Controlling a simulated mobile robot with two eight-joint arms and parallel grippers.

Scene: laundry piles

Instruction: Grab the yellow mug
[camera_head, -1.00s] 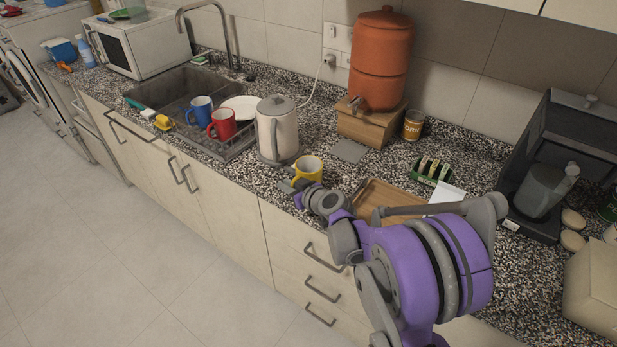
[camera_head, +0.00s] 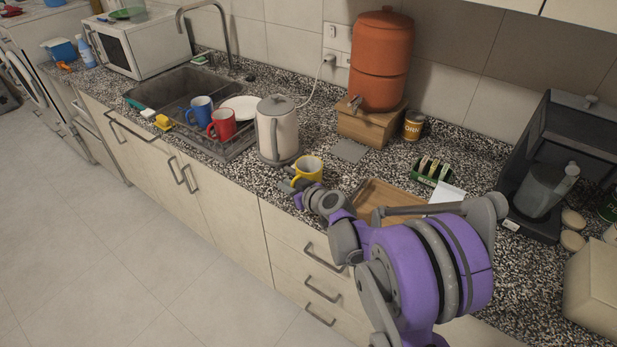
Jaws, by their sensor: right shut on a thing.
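The yellow mug (camera_head: 309,169) is upright at the front part of the speckled counter, just right of the white kettle. My right gripper (camera_head: 291,187) is at the mug's near left side and is shut on it. My own wrist and purple arm hide part of the gripper and the mug's lower front. My left gripper is not in view.
The white kettle (camera_head: 277,132) stands close behind and left of the mug. A wooden tray (camera_head: 372,197) lies to its right, behind my arm. A blue mug (camera_head: 201,112) and a red mug (camera_head: 222,124) stand on the rack by the sink. The orange water container (camera_head: 381,62) stands at the back.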

